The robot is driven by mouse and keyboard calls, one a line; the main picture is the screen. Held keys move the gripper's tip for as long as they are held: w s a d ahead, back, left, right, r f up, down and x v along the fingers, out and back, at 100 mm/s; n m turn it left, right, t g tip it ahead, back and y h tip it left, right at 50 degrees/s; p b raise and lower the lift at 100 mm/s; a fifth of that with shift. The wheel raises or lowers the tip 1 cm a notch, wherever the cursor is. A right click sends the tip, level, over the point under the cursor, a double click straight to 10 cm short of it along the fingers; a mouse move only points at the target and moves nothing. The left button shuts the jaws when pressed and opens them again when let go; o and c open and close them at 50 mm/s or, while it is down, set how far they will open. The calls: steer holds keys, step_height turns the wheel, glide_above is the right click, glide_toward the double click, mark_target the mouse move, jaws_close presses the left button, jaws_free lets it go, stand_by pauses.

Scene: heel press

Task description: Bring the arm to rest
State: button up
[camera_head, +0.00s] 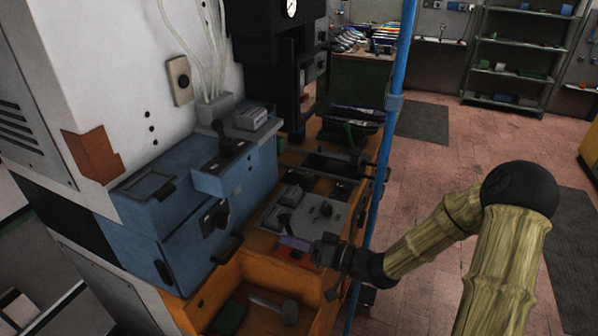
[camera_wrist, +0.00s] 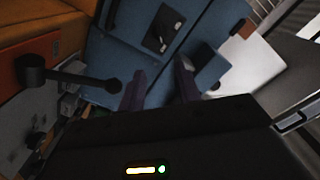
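My arm reaches in from the right in the head view, its sleeved links bent at a dark elbow. My gripper (camera_head: 284,241) is at the front of the machine, over the orange bench near the grey control plate (camera_head: 312,214). In the wrist view my gripper's two purple-grey fingers (camera_wrist: 160,85) stand apart with nothing seen between them but the blue housing behind. Whether the gripper touches anything near the plate cannot be told.
The blue machine housing (camera_head: 180,246) stands left of my gripper. A black lever with a ball end (camera_wrist: 70,78) is near the fingers. A blue pole (camera_head: 387,130) rises behind my forearm. An open orange compartment (camera_head: 215,290) holds a mallet (camera_head: 275,307).

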steer(key=shift+f, duration=0.1)
steer(key=s+d+f+m+h+p, duration=0.15)
steer(key=d+f+h, duration=0.25)
steer(key=d+h, duration=0.85)
steer(key=s+d+r+m+g+h+p, duration=0.1)
steer(key=s+d+r+g+h, duration=0.1)
steer(key=s, duration=0.4)
steer(key=s+d+r+m+g+h+p, duration=0.1)
steer(key=s+d+r+m+g+h, duration=0.1)
steer(key=s+r, duration=0.2)
steer(key=shift+s+d+r, duration=0.3)
steer(key=shift+s+r, duration=0.05)
steer(key=shift+s, duration=0.9)
steer(key=shift+c, duration=0.2)
